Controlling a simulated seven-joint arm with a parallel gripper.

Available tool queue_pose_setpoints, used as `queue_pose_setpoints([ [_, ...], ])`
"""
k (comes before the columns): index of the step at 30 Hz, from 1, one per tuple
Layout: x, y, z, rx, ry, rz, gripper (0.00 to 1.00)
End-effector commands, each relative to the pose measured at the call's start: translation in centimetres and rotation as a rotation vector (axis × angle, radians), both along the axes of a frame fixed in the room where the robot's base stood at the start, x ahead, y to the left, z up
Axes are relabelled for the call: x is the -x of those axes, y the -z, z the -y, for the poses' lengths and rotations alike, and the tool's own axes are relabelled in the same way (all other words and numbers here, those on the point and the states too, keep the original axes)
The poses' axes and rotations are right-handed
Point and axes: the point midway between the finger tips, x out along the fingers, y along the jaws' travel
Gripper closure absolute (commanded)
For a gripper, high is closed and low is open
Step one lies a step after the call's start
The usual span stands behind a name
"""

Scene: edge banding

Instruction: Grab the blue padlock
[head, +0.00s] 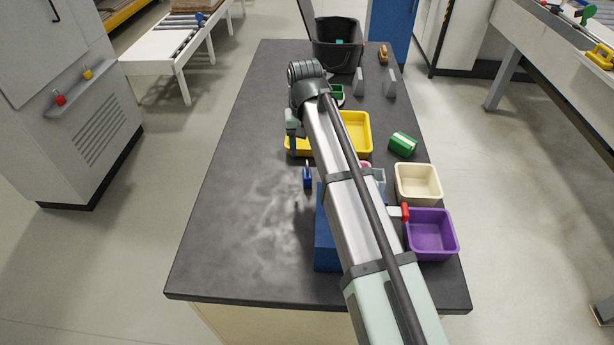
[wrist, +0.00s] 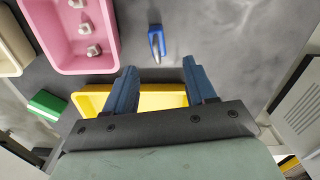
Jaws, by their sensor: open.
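The blue padlock (head: 308,178) lies on the dark tabletop, just in front of the yellow bin and left of my arm in the head view. In the wrist view the blue padlock (wrist: 154,33) is on bare table near the top middle, with its metal shackle pointing down the picture. My gripper (wrist: 160,66) is open and empty, with its two blue-grey fingers apart. The padlock lies beyond the fingertips, roughly in line with the gap between them, not touching. In the head view my gripper (head: 293,145) is partly hidden at the arm's end, beside the yellow bin.
A yellow bin (head: 361,123) stands under my wrist. A cream bin (head: 418,184), a purple bin (head: 432,236) and a green box (head: 402,144) are at the right. A pink bin (wrist: 70,60) holds small pieces. A black bin (head: 337,45) stands at the back. The table's left side is clear.

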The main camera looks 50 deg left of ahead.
Motion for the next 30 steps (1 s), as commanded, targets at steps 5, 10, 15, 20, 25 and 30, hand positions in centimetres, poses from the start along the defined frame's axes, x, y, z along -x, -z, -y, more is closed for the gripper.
queue_pose_setpoints([
  [5,0.0,3.1,0.1,0.001,0.000,-0.001,0.45],
  [10,0.0,4.7,0.0,-0.001,0.001,-0.001,0.45],
  [15,-0.1,5.3,0.0,-0.001,0.001,0.000,0.45],
  [20,-0.2,6.1,0.1,0.000,0.001,-0.001,0.45],
  [25,-0.4,8.3,0.2,0.001,0.001,-0.001,0.45],
  [30,-0.4,10.1,0.1,-0.001,0.001,-0.001,0.45],
])
